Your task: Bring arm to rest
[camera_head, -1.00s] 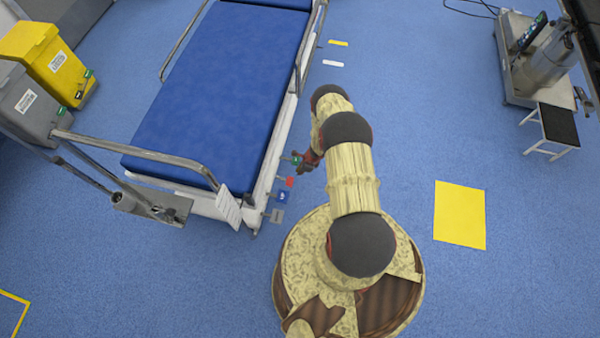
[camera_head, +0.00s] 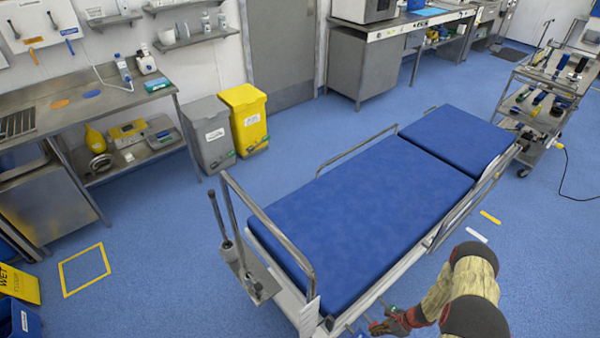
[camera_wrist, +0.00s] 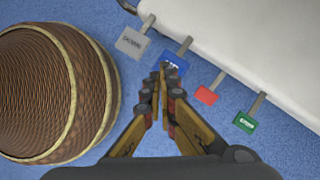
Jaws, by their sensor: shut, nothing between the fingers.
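My arm shows at the lower right of the head view, bent, with its lower part cut off by the frame. My gripper (camera_head: 388,326) hangs low beside the operating table's near right corner. In the wrist view my gripper (camera_wrist: 164,72) is shut, its fingertips together and empty. The fingertips overlap a blue tag (camera_wrist: 175,63) in the picture; whether they touch it cannot be told. The operating table (camera_head: 375,215) has a blue mattress and metal side rails.
A grey tag (camera_wrist: 132,42), a red tag (camera_wrist: 206,95) and a green tag (camera_wrist: 245,122) stick out from the table's side close to my gripper. A grey bin (camera_head: 208,135) and a yellow bin (camera_head: 247,118) stand behind the table. A cart (camera_head: 545,100) stands far right.

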